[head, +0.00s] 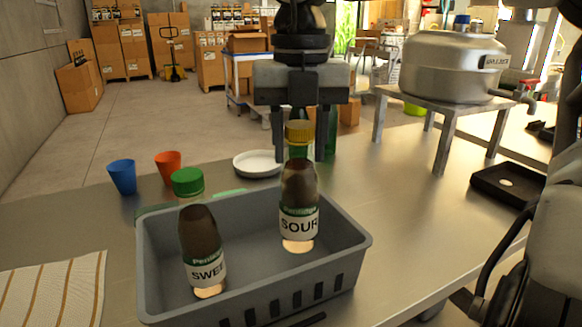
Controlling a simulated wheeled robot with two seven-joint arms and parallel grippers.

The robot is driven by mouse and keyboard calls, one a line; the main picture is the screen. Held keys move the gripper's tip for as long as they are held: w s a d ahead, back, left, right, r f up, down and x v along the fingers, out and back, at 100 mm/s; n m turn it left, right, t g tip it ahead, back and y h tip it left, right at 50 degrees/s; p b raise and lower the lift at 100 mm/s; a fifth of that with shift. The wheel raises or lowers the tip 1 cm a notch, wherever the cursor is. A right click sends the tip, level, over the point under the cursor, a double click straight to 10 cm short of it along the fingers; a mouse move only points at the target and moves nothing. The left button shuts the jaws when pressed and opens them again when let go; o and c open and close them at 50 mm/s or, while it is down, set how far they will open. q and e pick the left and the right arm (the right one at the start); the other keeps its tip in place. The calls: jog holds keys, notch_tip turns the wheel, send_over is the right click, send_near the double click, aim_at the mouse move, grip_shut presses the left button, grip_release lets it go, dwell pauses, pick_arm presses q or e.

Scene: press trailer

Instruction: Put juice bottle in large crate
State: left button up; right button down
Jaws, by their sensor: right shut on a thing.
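A grey slatted crate (345,262) stands on the metal table. My right gripper (301,156) comes down from the top and is shut on a juice bottle (298,205) with a yellow cap and a label reading "SOUR". The bottle is upright, within the crate's outline towards its right side; I cannot tell whether its base touches the crate floor. A second juice bottle (203,245), with a green cap and a label starting "SWE", stands in the left part of the crate. My left gripper is not in view.
A blue cup (122,177), an orange cup (168,168) and a white plate (257,164) are behind the crate. Dark green bottles (330,140) stand behind my gripper. A striped cloth (50,290) lies left. A steel pot (450,68) on a stand and a dark tray (503,186) are right.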

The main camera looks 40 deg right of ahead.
aim_at(291, 169)
jog(key=shift+w+a+f, duration=0.15)
jog(key=shift+w+f, duration=0.45)
notch_tip(291, 169, down, 3)
jog(key=shift+w+f, duration=0.1)
jog(key=shift+f, duration=0.05)
jog(key=c, duration=0.9)
grip_release()
jog(key=shift+o, duration=0.2)
notch_tip(291, 169, up, 12)
jog(key=shift+r+p, duration=0.1)
jog(key=shift+p, duration=0.4)
